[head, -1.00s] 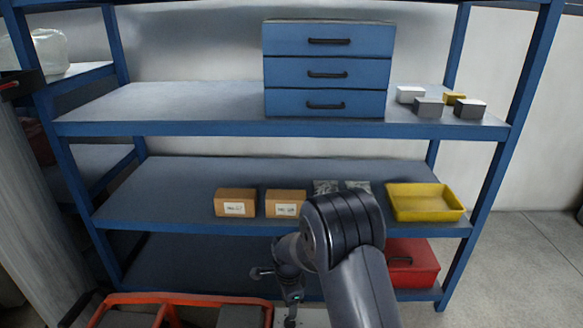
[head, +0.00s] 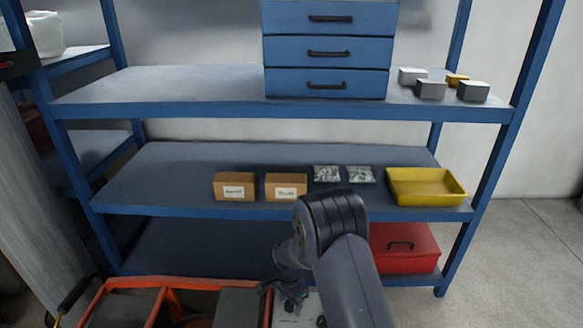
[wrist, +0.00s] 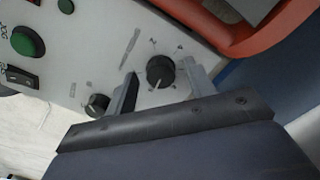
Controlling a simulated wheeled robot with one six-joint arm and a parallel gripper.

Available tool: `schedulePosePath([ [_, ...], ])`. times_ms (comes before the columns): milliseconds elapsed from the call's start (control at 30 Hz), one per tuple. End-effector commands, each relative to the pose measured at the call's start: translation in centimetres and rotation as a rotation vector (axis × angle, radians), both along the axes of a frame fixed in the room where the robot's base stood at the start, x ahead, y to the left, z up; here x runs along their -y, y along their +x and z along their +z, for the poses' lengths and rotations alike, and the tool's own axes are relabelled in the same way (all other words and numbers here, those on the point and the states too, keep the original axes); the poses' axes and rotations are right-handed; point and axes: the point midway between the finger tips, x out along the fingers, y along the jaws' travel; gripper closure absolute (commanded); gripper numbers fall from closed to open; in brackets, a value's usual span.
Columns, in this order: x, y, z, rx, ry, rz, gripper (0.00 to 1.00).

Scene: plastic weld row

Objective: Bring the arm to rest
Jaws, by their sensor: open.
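Beyond the fingers is a light grey control panel (wrist: 85,35) with a black rotary knob (wrist: 160,72), a second black knob (wrist: 97,104) and a green button (wrist: 27,41). I cannot tell how far the fingers are from the panel. In the head view my arm reaches down in front of the shelf, and my gripper (head: 291,290) is low, beside the orange-rimmed bin. Its fingers are too small to make out there.
A blue rack holds a drawer cabinet (head: 327,50), small blocks (head: 431,90), two cartons (head: 235,187), clear bags (head: 343,174), a yellow tray (head: 427,199) and a red box (head: 404,250). An orange divided bin (head: 172,283) stands at the front. Open floor (head: 520,260) lies right.

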Motion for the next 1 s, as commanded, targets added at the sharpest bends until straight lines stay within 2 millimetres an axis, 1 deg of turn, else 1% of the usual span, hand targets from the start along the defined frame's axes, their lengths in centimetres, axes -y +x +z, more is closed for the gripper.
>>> schedulePosePath([
  [1000, 0.23, -0.08, 0.01, 0.0, 0.0, 0.824, 0.49],
])
